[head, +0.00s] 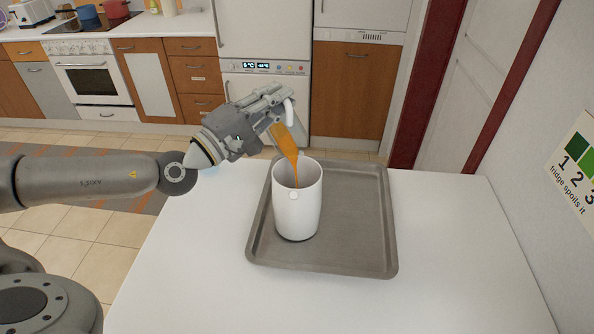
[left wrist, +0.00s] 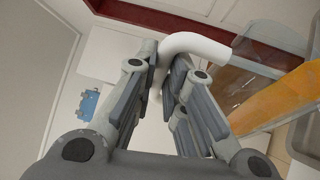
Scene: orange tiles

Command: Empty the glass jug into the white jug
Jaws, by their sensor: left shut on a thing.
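The white jug (head: 298,208) stands upright on a grey tray (head: 358,250). The glass jug (head: 289,145) is tilted steeply above it, with orange liquid inside reaching towards its lower end. That lower end is over the white jug's opening. My left gripper (head: 277,97) is shut on the glass jug's white handle, which also shows between the fingers in the left wrist view (left wrist: 195,44). The orange liquid shows through the clear wall of the glass jug in that view (left wrist: 275,104). The level inside the white jug is hidden. My right gripper is not in view.
The tray lies on a white table (head: 190,265) with free room left and front. A wall with a poster (head: 580,165) is on the right. Kitchen cabinets, an oven and a fridge stand behind, across the floor.

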